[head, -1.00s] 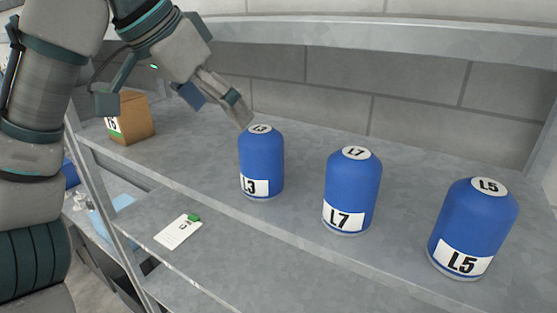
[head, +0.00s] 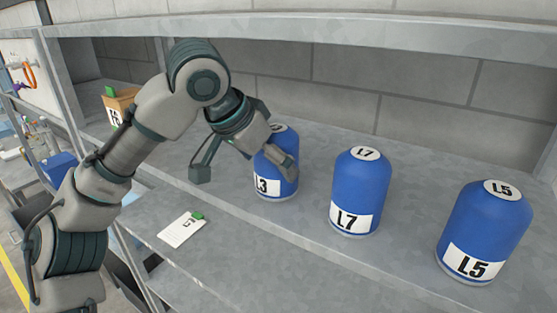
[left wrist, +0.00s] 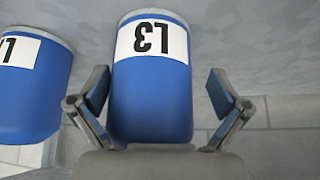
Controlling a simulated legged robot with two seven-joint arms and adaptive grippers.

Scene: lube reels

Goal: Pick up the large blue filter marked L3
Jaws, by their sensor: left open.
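The blue filter marked L3 (head: 277,185) stands upright on the grey shelf in the head view, partly hidden behind my left gripper. In the left wrist view the L3 filter (left wrist: 150,95) appears upside down and lies between the two open fingers. My left gripper (head: 278,160) is at the filter's upper part in the head view. In the left wrist view the gripper (left wrist: 158,95) has one finger on each side of the filter, with a gap showing on the right. The left finger is close to the filter; I cannot tell if it touches. My right gripper is not in view.
The L7 filter (head: 360,190) stands just right of L3, and the L5 filter (head: 485,232) farther right. A cardboard box (head: 120,105) is at the back left. A white card (head: 181,229) lies on the lower shelf (head: 235,265). An upper shelf edge (head: 400,35) runs above.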

